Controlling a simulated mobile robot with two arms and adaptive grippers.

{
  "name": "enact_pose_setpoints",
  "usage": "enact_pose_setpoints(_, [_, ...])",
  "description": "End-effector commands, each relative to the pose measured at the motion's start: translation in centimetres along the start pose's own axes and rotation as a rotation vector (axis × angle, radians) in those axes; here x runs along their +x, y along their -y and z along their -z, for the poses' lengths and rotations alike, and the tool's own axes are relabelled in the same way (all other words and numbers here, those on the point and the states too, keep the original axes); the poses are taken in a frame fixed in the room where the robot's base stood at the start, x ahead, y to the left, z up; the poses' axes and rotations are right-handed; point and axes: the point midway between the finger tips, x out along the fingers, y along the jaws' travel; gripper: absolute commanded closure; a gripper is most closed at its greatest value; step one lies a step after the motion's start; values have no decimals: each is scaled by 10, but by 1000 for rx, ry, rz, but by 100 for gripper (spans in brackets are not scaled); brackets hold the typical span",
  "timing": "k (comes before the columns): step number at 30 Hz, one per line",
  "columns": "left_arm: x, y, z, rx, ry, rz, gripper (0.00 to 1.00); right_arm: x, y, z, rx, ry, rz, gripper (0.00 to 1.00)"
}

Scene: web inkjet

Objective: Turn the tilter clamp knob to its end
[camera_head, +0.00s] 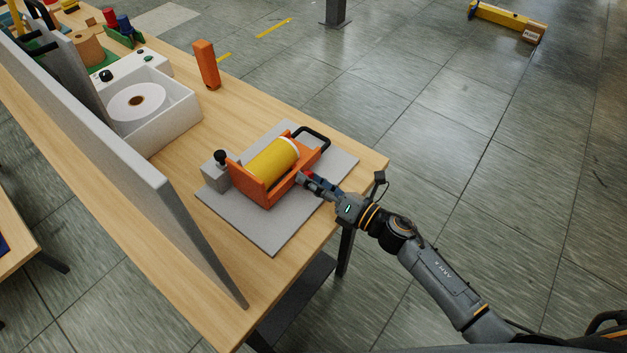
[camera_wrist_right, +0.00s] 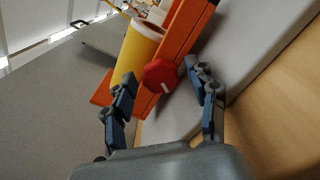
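The tilter is an orange frame (camera_head: 263,193) holding a yellow roll (camera_head: 271,160), on a grey mat (camera_head: 275,235) on the wooden table. Its clamp knob is a red, many-sided knob (camera_wrist_right: 160,76) on the frame's side; in the head view only a bit of red shows by my fingers. My right gripper (camera_head: 311,181) is at that side of the frame. In the right wrist view, its two fingers (camera_wrist_right: 160,73) are spread, one on each side of the knob, with small gaps apparent. My left gripper is not in view.
A black handle (camera_head: 314,134) and a black-knobbed grey block (camera_head: 216,172) are at the tilter's ends. A grey panel (camera_head: 130,180) stands along the left. A white box with a roll (camera_head: 168,126) and an orange block (camera_head: 206,64) stand behind.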

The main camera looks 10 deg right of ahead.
Motion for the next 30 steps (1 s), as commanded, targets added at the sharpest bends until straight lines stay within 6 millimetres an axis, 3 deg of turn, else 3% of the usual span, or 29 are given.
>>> enact_pose_setpoints(11, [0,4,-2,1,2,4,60,-6,0,1,1,-1,1,38])
enact_pose_setpoints(14, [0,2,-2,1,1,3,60,-19,1,1,1,-1,2,38])
enact_pose_setpoints(24, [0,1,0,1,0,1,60,-89,1,1,2,-1,3,38])
enact_pose_setpoints(30, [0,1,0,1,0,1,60,-115,0,0,1,0,1,38])
